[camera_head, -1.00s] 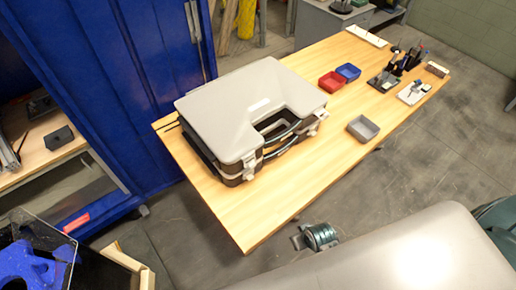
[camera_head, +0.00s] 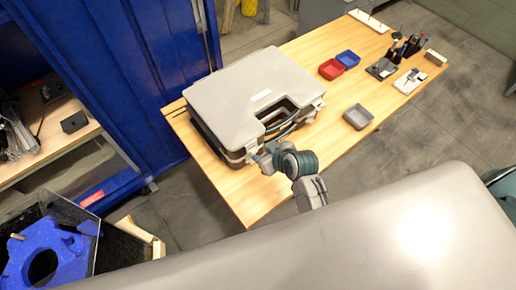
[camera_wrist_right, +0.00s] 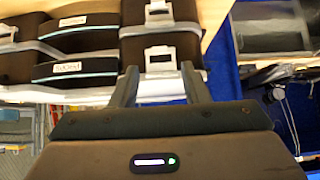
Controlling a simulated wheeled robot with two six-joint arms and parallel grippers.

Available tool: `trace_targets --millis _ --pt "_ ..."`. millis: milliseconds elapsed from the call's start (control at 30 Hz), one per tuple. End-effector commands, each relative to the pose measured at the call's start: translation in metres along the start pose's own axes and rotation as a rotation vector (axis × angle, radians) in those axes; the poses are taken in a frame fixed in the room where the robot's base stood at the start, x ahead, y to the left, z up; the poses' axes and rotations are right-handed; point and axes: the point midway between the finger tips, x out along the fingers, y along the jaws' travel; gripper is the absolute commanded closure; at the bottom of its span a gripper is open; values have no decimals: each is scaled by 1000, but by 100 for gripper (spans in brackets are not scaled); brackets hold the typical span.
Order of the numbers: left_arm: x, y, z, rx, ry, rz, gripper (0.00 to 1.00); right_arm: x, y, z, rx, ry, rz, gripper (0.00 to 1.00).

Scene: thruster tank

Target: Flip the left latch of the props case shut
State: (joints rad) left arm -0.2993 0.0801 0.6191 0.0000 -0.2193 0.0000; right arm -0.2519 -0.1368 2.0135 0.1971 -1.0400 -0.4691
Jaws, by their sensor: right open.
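The props case (camera_head: 235,90) lies closed on the wooden table, with a grey lid, dark sides and a carry handle (camera_head: 283,128) along its front. My right gripper (camera_head: 260,157) is at the front left corner of the case and partly hides the left latch there. In the right wrist view, the pale left latch (camera_wrist_right: 160,53) lies just beyond and between the two open, empty fingers (camera_wrist_right: 160,70). Whether a finger touches it is unclear. The right latch (camera_head: 318,106) shows at the other end of the handle. My left gripper is not in view.
Red (camera_head: 331,69) and blue (camera_head: 348,58) bins and a grey bin (camera_head: 358,117) stand right of the case on the table (camera_head: 300,165). Tools and small holders sit at the far right. A blue cabinet (camera_head: 110,80) stands close on the left.

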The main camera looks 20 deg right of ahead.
Motion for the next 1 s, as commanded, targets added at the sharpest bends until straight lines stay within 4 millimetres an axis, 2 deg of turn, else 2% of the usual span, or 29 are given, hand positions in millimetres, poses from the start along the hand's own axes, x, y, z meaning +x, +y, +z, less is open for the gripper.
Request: trace_targets --millis 100,300,700,733,933,1000 --pt "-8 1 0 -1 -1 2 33 18 0 -2 0 -1 -1 58" --pt "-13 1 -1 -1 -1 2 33 40 0 -1 0 -1 0 58" --pt "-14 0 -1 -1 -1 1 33 48 0 0 0 0 0 58" --pt "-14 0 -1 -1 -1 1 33 48 0 0 0 0 0 60" --pt "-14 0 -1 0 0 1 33 48 0 0 0 0 1 99" --pt "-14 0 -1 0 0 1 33 48 0 0 0 0 1 100"
